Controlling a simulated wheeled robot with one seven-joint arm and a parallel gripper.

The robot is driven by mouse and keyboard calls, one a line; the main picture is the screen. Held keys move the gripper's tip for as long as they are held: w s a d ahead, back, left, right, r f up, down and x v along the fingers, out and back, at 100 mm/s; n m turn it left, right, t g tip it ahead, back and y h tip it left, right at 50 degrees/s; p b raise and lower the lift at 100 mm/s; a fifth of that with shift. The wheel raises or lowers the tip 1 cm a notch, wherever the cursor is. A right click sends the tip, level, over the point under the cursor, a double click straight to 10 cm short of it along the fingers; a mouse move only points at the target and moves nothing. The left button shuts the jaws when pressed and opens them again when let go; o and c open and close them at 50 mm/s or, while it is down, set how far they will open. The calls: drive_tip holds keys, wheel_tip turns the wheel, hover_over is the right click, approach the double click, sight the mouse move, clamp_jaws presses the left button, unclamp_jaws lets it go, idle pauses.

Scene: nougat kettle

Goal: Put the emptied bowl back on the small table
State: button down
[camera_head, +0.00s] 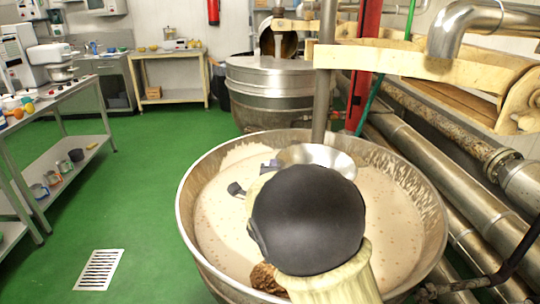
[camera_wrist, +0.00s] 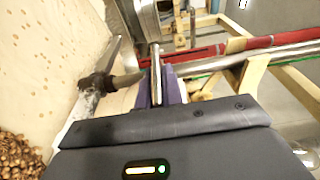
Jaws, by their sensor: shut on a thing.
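A shiny metal bowl (camera_head: 325,157) is over the big kettle, partly hidden behind my wrist in the head view. My gripper (camera_head: 271,164) is shut on its rim; in the wrist view the purple-grey fingers (camera_wrist: 163,82) pinch the thin bowl wall, seen edge-on (camera_wrist: 155,66). The bowl looks tilted, and its inside is mostly hidden. A small table (camera_head: 168,98) stands against the back wall with a scale and several small items on it. I cannot tell whether it is the task's table.
The open kettle (camera_head: 186,215) holds pale nougat (camera_head: 215,222), with a heap of brown nuts (camera_head: 264,279) near its front. A vertical shaft (camera_head: 325,75) rises beside the bowl. Pipes run along the right.

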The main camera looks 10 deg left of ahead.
drive_tip(key=d+f+p, duration=0.1)
drive_tip(key=d+p, duration=0.1)
drive_tip(key=p, duration=0.1)
drive_tip(key=w+d+f+h+p, duration=0.1)
drive_tip(key=f+p, duration=0.1)
drive_tip(key=d+f+m+h+p, duration=0.1)
drive_tip(key=d+p, duration=0.1)
drive_tip(key=p, duration=0.1)
drive_tip(key=shift+w+d+f+p, duration=0.2)
drive_tip(key=shift+d+p, duration=0.1)
drive_tip(key=shift+p, duration=0.05)
drive_tip(key=d+f+p, duration=0.1)
drive_tip(key=p, duration=0.1)
drive_tip(key=s+d+f+p, duration=0.1)
drive_tip(key=d+p, duration=0.1)
drive_tip(key=s+d+f+p, duration=0.1)
drive_tip(key=d+p, duration=0.1)
drive_tip(key=p, duration=0.1)
drive_tip(key=shift+s+d+f, duration=0.1)
drive_tip(key=shift+d+f, duration=0.1)
drive_tip(key=shift+d, duration=0.05)
drive_tip(key=s+d+f+y+p, duration=0.1)
drive_tip(key=s+d+f+p, duration=0.2)
drive_tip(key=s+d+p, duration=0.8)
drive_tip(key=shift+s+f+n+p, duration=0.15)
drive_tip(key=shift+s+n+p, duration=0.3)
drive_tip(key=shift+p, duration=0.65)
drive_tip(key=shift+s+a, duration=0.1)
